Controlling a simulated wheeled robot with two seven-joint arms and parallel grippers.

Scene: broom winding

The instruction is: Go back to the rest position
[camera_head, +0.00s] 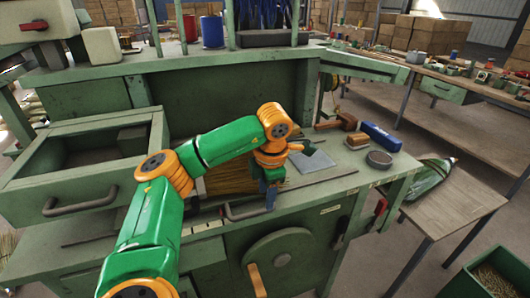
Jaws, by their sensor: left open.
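My left arm, green and orange, comes in from the lower left and bends over the green workbench (330,195). My left gripper (271,188) hangs at the arm's end, pointing down over the bench's front part. It is seen small, with blue-grey parts below an orange wrist, and I see nothing held in it. A bundle of tan bristles (230,178) lies on the bench just left of the gripper, partly hidden by my arm. My right gripper is not in view.
An open green drawer (75,190) is at the left. On the bench's right are a blue block (381,136), a wooden brush-like piece (337,122), a round dark dish (379,159) and a light-blue sheet (312,162). A wooden table (455,205) stands farther right.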

